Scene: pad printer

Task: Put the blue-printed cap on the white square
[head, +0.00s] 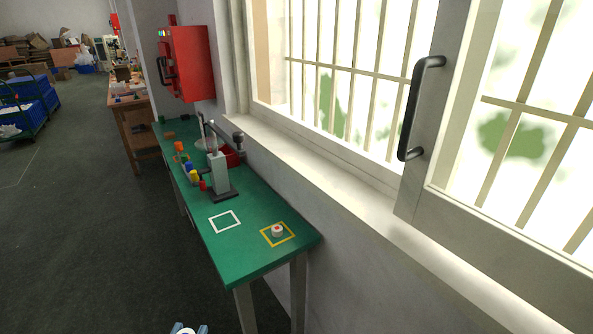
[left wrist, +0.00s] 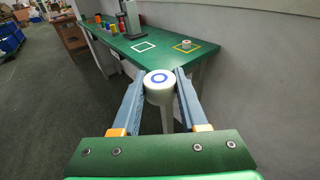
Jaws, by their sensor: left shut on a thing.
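The blue-printed cap (left wrist: 158,78) is white with a blue ring on top. My left gripper (left wrist: 162,84) is shut on it, with the cap upright between the fingertips. In the head view my left gripper (head: 188,329) shows only its tips at the bottom edge, off the near end of the green table. The white square (head: 224,221) is an empty outline on the table; it also shows ahead of the gripper in the left wrist view (left wrist: 144,47). My right gripper is in neither view.
A cap with a red print (head: 277,231) sits inside the yellow square (head: 264,240) on the green table (head: 237,253). The pad printer (head: 220,175) stands behind the white square, with several coloured jars (head: 193,174) beside it. A wall and window sill (head: 330,185) run along the right.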

